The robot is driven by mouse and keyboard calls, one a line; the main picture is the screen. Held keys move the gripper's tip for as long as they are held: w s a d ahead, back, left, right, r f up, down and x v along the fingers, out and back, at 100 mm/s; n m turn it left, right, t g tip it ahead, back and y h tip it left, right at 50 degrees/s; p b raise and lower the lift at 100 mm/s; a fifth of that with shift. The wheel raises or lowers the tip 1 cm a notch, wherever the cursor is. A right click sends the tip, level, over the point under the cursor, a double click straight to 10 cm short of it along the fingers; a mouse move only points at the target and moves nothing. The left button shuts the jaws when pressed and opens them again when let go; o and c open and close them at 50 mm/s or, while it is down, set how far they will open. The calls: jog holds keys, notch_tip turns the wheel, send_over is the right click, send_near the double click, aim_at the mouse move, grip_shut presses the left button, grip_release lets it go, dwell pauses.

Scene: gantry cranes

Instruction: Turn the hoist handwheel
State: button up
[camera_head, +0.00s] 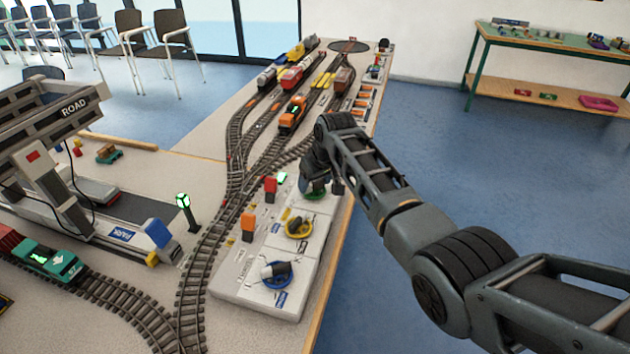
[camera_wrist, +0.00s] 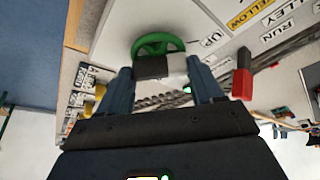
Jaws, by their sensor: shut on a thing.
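A console (camera_head: 262,300) on the table carries three handwheels in a row. The green handwheel (camera_head: 313,194) is at its far end, mostly covered by my gripper (camera_head: 316,178). In the wrist view the green handwheel (camera_wrist: 158,42) lies just past the fingers, with an "UP" label beside it. I cannot read a hoist label. My gripper (camera_wrist: 163,80) is shut on the handwheel, with a dark block and a pale part of it between the fingers. The exact contact is partly hidden. The yellow handwheel (camera_head: 299,228) and blue handwheel (camera_head: 277,273) are nearer and free.
A red lever (camera_head: 270,186) and an orange lever (camera_head: 248,226) stand on the console; the red lever (camera_wrist: 242,80) is right of my fingers in the wrist view. Train tracks (camera_head: 200,262) run along the console's left. A grey gantry crane (camera_head: 50,165) stands further left.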

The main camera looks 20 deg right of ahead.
jog(key=shift+n, duration=0.4)
jog(key=o, duration=1.1)
jog(key=shift+c, duration=0.2)
jog(key=shift+r, duration=0.15)
jog(key=v, duration=0.7)
jog(key=shift+d+r, duration=0.15)
jog(key=shift+r, duration=0.15)
jog(key=shift+s, duration=0.1)
